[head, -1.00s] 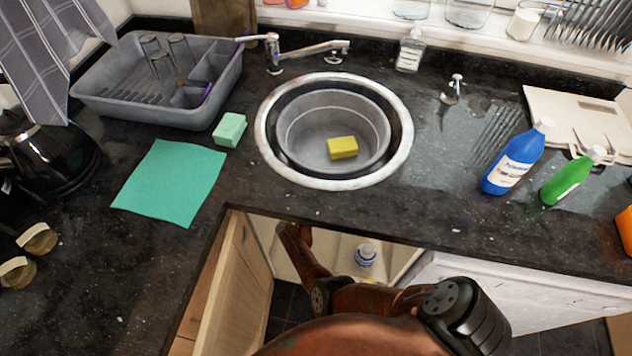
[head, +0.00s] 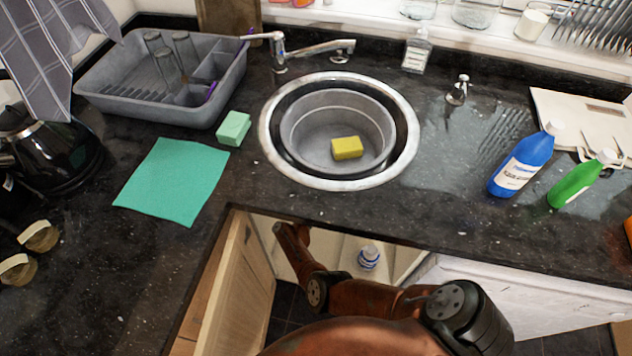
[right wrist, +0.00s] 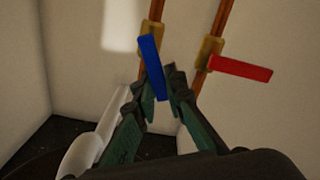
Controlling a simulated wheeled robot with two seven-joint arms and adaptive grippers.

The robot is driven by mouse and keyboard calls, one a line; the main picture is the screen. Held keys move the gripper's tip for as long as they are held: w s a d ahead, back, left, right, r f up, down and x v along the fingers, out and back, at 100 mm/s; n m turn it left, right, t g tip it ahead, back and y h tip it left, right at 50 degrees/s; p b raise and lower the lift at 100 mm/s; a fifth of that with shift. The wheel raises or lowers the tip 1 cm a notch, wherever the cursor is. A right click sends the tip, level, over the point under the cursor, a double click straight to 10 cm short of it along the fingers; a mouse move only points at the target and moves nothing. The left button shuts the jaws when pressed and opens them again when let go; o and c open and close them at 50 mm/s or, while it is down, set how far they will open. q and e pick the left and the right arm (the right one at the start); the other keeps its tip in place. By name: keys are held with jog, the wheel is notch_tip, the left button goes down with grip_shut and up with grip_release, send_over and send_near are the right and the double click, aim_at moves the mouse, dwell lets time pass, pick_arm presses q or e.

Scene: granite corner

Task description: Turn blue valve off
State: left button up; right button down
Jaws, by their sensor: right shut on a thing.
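In the right wrist view a blue valve handle (right wrist: 152,66) hangs down from a brass valve body (right wrist: 152,36) on a copper pipe. It points down, tilted slightly from the pipe's line. My right gripper (right wrist: 161,78) has its green-sided fingers on either side of the lower part of the handle, shut on it. In the head view my right arm reaches into the open cabinet below the sink, and its gripper is hidden there. My left gripper is not in view.
A red valve handle (right wrist: 240,68) sticks out right from a second copper pipe, close beside my fingers. A white pipe (right wrist: 90,145) lies at lower left. A bottle (head: 369,257) stands in the cabinet. Above are the sink (head: 268,150) and dark counter.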

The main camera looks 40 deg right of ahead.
jog(key=shift+w+a+f+n, duration=0.15)
jog(key=shift+w+a+n, duration=0.1)
jog(key=shift+n, duration=0.45)
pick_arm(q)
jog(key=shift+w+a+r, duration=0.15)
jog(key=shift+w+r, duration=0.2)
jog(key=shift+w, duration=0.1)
